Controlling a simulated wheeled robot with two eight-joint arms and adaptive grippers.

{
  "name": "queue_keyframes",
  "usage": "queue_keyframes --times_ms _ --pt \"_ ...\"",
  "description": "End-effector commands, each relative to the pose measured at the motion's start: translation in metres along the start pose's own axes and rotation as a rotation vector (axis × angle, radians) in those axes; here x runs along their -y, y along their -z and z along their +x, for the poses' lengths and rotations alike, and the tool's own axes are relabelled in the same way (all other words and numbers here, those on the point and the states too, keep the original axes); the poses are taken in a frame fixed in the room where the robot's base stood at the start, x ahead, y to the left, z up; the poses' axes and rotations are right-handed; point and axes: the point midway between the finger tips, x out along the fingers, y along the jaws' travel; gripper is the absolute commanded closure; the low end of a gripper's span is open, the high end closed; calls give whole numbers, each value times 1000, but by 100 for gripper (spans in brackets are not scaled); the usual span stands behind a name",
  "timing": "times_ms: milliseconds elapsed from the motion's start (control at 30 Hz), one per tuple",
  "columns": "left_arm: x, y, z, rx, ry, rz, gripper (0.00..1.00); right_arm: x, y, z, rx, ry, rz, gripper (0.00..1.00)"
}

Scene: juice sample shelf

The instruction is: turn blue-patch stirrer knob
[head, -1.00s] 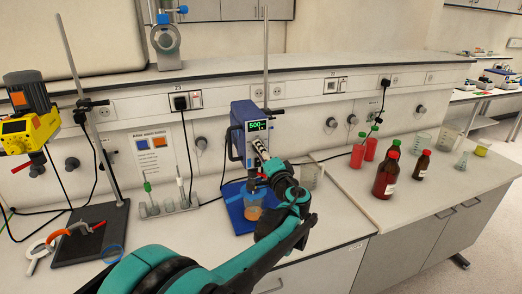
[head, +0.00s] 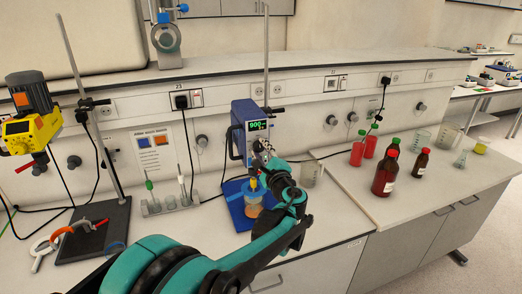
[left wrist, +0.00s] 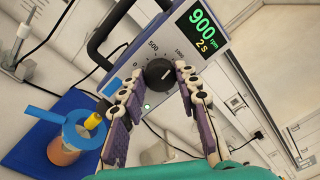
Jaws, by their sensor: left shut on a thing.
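In the head view the left gripper (head: 262,158) hides the knob. My right gripper is not in view.
A beaker with orange liquid (head: 253,211) stands below the stirrer, near my left arm. An empty beaker (head: 309,174) stands to the right. Red bottles (head: 384,176) stand further right. A stand with a yellow stirrer (head: 30,122) is at the left.

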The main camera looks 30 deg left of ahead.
Motion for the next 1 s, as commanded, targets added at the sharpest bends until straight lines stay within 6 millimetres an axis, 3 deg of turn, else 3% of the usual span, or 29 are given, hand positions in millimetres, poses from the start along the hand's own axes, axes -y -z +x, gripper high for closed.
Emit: queue_keyframes --times_ms 300,833,867,900,1000 --pt "-1 0 0 -6 -1 111 97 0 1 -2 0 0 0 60" --pt "-1 1 -1 -7 -1 130 97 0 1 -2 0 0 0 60" --pt "-1 1 -1 -7 -1 130 61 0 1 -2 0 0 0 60" --pt "-1 1 -1 -7 -1 130 50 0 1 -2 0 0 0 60" --pt "-1 0 0 -6 0 131 47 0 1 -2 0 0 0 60"
